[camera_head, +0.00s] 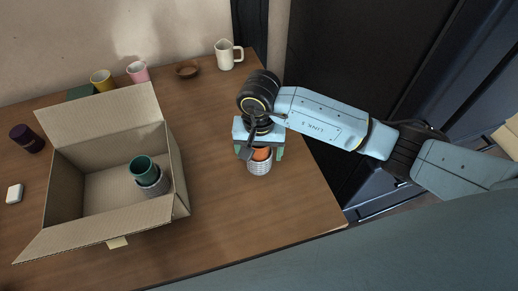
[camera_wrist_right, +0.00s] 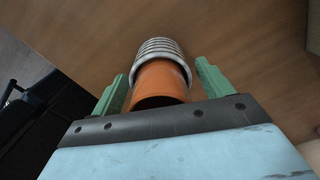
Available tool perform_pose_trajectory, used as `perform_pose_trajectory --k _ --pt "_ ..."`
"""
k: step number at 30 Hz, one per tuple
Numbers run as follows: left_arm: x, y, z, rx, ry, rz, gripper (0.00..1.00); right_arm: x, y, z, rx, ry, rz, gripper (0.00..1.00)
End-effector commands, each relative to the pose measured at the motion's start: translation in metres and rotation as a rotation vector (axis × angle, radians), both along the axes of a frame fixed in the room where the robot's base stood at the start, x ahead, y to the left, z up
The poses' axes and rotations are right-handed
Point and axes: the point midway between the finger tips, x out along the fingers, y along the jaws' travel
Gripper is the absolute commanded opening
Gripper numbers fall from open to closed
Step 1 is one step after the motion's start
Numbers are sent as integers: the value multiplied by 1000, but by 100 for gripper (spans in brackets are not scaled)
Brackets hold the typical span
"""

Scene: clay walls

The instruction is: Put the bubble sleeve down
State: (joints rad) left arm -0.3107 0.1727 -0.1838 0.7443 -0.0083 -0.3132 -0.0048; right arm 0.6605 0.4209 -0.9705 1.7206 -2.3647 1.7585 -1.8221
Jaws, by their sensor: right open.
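The grey bubble sleeve (camera_head: 259,168) stands upright on the table, near its right edge, around the lower part of an orange cup (camera_head: 262,154). In the right wrist view the ribbed sleeve (camera_wrist_right: 160,46) shows beyond the orange cup (camera_wrist_right: 162,80). My right gripper (camera_head: 261,155) is over them from above. Its green fingers, also in the right wrist view (camera_wrist_right: 160,82), are open on either side of the cup, with a gap on both sides. My left gripper is not in view.
An open cardboard box (camera_head: 180,196) on the left holds a green cup (camera_head: 143,166) in another grey sleeve (camera_head: 155,183). A white mug (camera_head: 227,55), brown bowl (camera_head: 187,69), pink mug (camera_head: 138,72) and yellow mug (camera_head: 102,79) line the back. The table between box and gripper is clear.

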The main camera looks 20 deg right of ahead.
Motion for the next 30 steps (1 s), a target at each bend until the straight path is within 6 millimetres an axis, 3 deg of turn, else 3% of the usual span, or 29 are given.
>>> perform_pose_trajectory --k 1,6,12,18,30 --pt "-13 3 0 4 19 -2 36 0 0 5 0 0 0 79" --pt "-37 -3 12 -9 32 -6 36 1 -1 36 -2 -3 1 79" --pt "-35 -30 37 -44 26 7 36 1 -1 81 -1 -4 0 79" --pt "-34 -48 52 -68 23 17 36 0 0 110 -1 -2 0 79" --pt "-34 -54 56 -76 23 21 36 0 0 121 0 1 -1 79"
